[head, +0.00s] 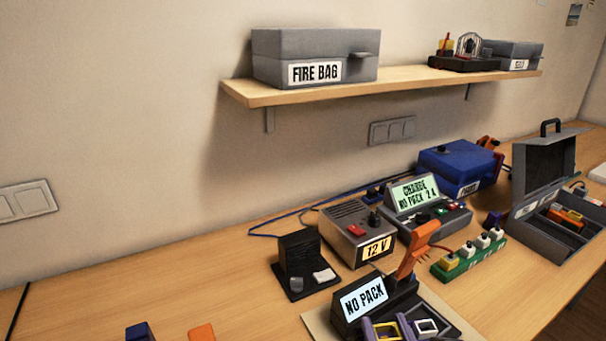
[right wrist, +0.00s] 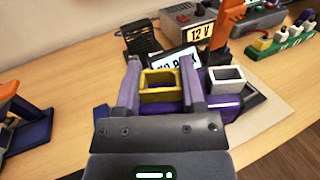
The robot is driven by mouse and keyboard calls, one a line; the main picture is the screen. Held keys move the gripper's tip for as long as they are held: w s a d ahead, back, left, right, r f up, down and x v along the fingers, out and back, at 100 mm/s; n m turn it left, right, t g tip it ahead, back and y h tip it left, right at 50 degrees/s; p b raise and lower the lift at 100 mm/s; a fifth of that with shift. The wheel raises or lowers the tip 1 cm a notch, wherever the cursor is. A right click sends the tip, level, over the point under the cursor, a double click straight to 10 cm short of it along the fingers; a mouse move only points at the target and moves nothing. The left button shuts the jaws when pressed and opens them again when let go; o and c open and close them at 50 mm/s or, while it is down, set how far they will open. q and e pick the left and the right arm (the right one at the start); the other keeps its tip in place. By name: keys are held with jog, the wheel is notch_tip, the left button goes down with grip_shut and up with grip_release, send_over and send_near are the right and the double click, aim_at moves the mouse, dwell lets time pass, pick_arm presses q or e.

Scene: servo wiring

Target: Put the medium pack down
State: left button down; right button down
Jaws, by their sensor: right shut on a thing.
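My right gripper (head: 387,331) is at the bottom of the head view, in front of the black tester with the "NO PACK" screen (head: 363,297). In the right wrist view its two purple-grey fingers (right wrist: 161,84) stand on either side of a yellow rectangular frame (right wrist: 159,93), which I take to be the top of the medium pack, and are shut on it. The pack's lower part is hidden, so I cannot tell whether it touches the surface below. A similar white frame (right wrist: 226,77) is just to its right, above a purple body. My left gripper is not in view.
A 12 V supply (head: 352,232), a charger (head: 428,206) and a green strip (head: 468,255) stand behind. An open grey case (head: 540,236) is at right. Blue and orange pieces (head: 201,333) are at lower left. Bare wooden table (head: 190,285) lies left of the tester.

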jog(key=w+d+f+n+g+y, duration=0.1)
jog(key=w+d+n+y, duration=0.4)
jog(key=w+d+y, duration=0.2)
jog(key=shift+w+d+f+g+p, duration=0.3)
jog(key=shift+w+d+g+p, duration=0.1)
jog(key=shift+d, duration=0.55)
notch_tip(320, 180, down, 10)
jog(key=b, duration=0.4)
jog(key=shift+r+b, duration=0.15)
jog(key=shift+b, duration=0.15)
